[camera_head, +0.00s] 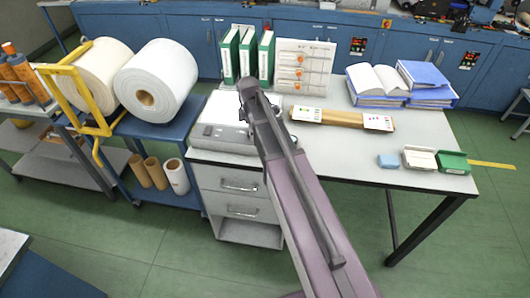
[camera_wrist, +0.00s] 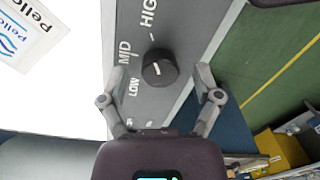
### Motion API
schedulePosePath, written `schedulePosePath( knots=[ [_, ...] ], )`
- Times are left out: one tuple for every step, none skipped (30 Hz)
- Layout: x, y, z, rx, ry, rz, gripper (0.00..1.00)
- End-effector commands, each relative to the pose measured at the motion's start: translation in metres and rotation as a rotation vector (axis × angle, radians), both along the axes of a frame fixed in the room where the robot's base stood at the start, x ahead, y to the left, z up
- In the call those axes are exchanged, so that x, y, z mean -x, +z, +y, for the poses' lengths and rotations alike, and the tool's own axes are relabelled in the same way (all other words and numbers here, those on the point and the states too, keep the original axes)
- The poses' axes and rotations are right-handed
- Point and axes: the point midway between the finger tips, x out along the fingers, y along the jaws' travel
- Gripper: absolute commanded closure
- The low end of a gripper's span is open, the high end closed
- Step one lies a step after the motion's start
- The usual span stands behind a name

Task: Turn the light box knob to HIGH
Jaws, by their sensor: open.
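The light box (camera_head: 222,112) is a pale box on the left of the desk, partly hidden by my arm in the head view. In the wrist view its grey control panel (camera_wrist: 182,25) carries LOW, MID and HIGH labels beside a round black knob (camera_wrist: 165,76). A short white line marks the knob's face; which label it points to is hard to tell. My gripper (camera_wrist: 160,71) is open, with one finger on each side of the knob and visible gaps between. In the head view my gripper (camera_head: 247,88) is above the light box.
Green-and-white binders (camera_head: 247,52) and a board with orange parts (camera_head: 303,60) stand behind the light box. A tray with cards (camera_head: 340,118), books (camera_head: 378,80) and small boxes (camera_head: 418,158) lie to the right. Large white rolls (camera_head: 160,80) are at left.

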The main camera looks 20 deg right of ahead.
Motion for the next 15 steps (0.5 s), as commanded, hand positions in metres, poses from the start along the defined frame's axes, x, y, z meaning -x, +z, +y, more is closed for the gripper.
schedulePosePath(
  knots=[
    [0.0, 0.0, 0.0, 0.0, 0.032, 0.0, 0.18],
    [0.0, 0.0, 0.0, 0.001, 0.051, 0.0, 0.18],
    [0.0, 0.0, 0.0, 0.0, 0.078, 0.0, 0.18],
    [0.0, 0.0, 0.0, 0.0, 0.099, 0.0, 0.18],
    [0.0, 0.0, 0.0, 0.001, 0.118, 0.0, 0.18],
    [0.0, 0.0, 0.0, 0.0, 0.145, 0.0, 0.18],
    [0.0, 0.0, 0.0, 0.0, 0.165, 0.0, 0.18],
    [0.0, 0.0, 0.0, 0.0, 0.184, 0.0, 0.18],
    [0.0, 0.0, 0.0, 0.0, 0.21, 0.0, 0.18],
    [0.0, 0.0, 0.0, -0.001, 0.231, 0.0, 0.18],
    [0.0, 0.0, 0.0, 0.0, 0.25, 0.0, 0.18],
    [0.0, 0.002, 0.0, 0.0, 0.272, 0.0, 0.18],
    [0.0, 0.008, 0.0, -0.001, 0.268, 0.0, 0.18],
    [0.0, 0.011, 0.0, 0.0, 0.266, 0.0, 0.18],
    [0.0, 0.015, 0.0, 0.0, 0.265, 0.0, 0.18]
  ],
)
